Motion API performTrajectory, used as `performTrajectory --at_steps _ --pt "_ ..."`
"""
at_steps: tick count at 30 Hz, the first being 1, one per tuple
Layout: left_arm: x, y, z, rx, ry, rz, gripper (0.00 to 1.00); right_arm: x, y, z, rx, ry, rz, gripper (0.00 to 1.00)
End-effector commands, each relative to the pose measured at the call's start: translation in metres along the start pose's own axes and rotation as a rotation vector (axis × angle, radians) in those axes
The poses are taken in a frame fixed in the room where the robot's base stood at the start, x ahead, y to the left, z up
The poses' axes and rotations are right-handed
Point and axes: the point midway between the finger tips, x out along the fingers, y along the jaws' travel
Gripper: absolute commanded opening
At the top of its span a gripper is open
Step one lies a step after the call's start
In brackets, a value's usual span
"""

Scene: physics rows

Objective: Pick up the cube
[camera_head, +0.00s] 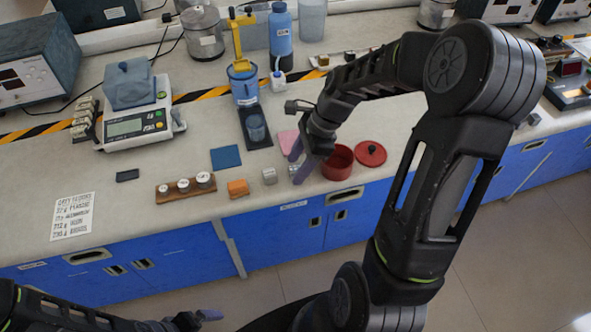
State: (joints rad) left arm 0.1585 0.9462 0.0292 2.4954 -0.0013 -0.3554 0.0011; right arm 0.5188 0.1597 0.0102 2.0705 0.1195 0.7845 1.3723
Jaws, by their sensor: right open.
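A small grey metallic cube (269,176) sits on the worktop near its front edge. An orange block (238,188) lies just to its left. My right gripper (288,165) is open to the right of the grey cube, its fingers spread and pointing left toward it, with a visible gap to the cube. Part of a shiny object shows beside its fingers, too covered to identify. My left gripper (205,316) is low at the bottom edge, below and in front of the bench, mostly cut off; its jaws cannot be made out.
A red pot (338,163) stands close right of my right gripper, its lid (370,153) beside it. A wooden weight holder (184,188), blue pad (225,157) and dark tray (256,133) lie left and behind. A scale (136,125) stands back left. The front-left worktop is mostly clear.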

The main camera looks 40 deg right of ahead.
Motion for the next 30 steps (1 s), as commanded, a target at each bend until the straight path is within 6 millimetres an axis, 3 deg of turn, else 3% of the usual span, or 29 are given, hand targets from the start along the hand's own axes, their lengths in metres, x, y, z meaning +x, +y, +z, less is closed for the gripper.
performTrajectory --at_steps 2,21,30 --pt "0.0000 0.0000 0.0000 0.000 0.000 0.000 1.00 -0.0001 0.0000 0.0000 0.000 0.000 0.000 0.53" --pt "0.0000 0.0000 0.0000 0.000 0.000 0.000 1.00 -0.0002 0.0000 0.0000 0.000 0.000 0.000 0.00" --pt "0.0000 0.0000 0.0000 0.000 0.000 0.000 1.00 -0.0002 0.0000 0.0001 0.000 0.000 0.000 0.00"
